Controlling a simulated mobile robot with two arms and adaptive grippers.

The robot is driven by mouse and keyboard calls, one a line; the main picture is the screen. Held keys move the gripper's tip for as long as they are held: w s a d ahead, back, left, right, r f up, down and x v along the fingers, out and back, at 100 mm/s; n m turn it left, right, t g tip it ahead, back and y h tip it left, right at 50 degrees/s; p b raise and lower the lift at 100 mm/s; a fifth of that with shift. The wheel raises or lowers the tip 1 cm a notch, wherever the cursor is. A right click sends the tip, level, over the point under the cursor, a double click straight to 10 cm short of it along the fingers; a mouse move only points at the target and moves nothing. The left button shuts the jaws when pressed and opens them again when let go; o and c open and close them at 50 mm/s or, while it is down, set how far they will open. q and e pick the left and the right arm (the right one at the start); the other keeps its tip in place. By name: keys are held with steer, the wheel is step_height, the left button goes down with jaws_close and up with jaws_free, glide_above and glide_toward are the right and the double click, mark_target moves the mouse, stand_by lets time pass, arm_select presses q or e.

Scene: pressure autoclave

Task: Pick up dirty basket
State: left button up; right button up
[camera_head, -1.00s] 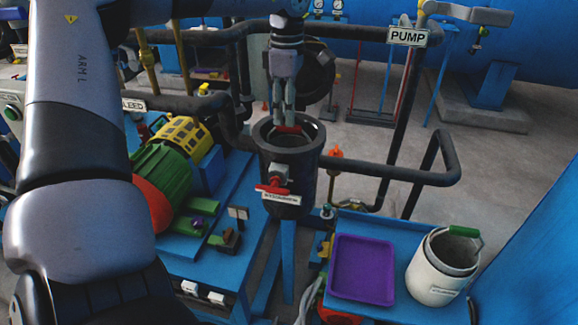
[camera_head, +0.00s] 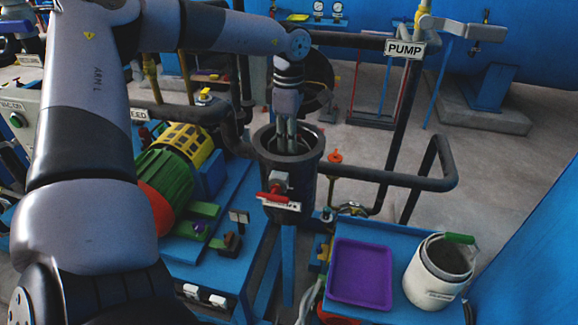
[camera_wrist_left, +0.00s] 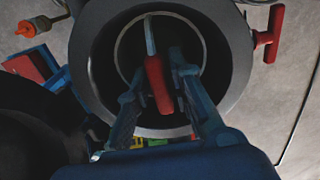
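The dirty basket seems to be the one inside the dark open vessel (camera_head: 262,160). In the left wrist view its pale round rim (camera_wrist_left: 118,50) and upright red handle (camera_wrist_left: 158,85) show inside the vessel's thick grey wall (camera_wrist_left: 232,60). My left gripper (camera_wrist_left: 160,75) is open, pointing down into the vessel, with one finger on each side of the red handle and gaps visible beside it. In the head view the left gripper's (camera_head: 285,140) fingertips are down inside the vessel mouth, and the handle is hidden. My right gripper is not in view.
A red valve handle (camera_head: 275,197) sticks out from the vessel's front. A purple tray (camera_head: 361,275) and a white bucket with a green handle (camera_head: 436,280) stand on the blue table at right. Dark pipes (camera_head: 390,178) run beside the vessel. A green and yellow motor (camera_head: 170,170) is at left.

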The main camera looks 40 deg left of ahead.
arm_select(q)
jaws_close()
steer(key=shift+r, duration=0.1)
stand_by(0.5)
